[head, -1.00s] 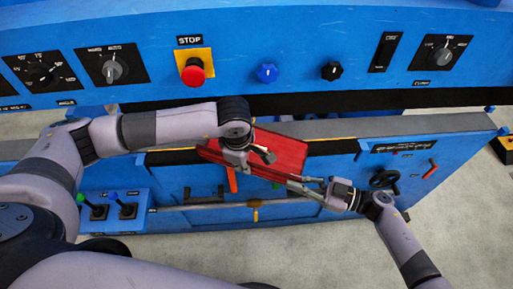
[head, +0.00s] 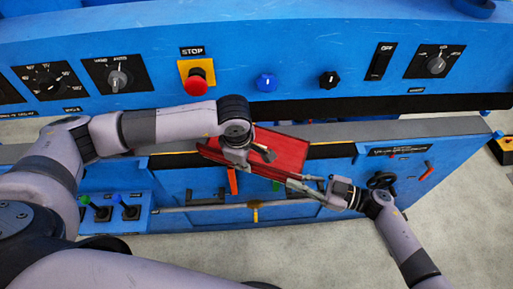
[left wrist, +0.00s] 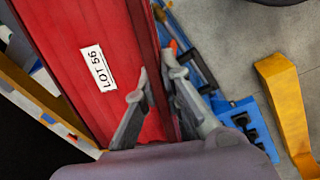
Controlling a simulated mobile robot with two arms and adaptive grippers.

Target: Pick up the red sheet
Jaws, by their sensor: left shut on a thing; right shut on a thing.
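The red sheet (head: 287,150) is held tilted in front of the blue machine in the head view. In the left wrist view the red sheet (left wrist: 100,35) fills the left side and bears a white label (left wrist: 98,68) reading LOT 56. My left gripper (head: 262,157) is shut on the sheet's near edge, left of its middle; in the left wrist view its fingers (left wrist: 160,85) sit on either side of that edge. My right gripper (head: 305,183) is shut on the same edge near its right end.
The blue control panel (head: 140,70) with a red stop button (head: 196,84) and knobs stands above and behind the sheet. A lower blue front (head: 330,210) has a black handwheel (head: 382,180) at right and a lever box (head: 117,212) at left. Grey floor shows below.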

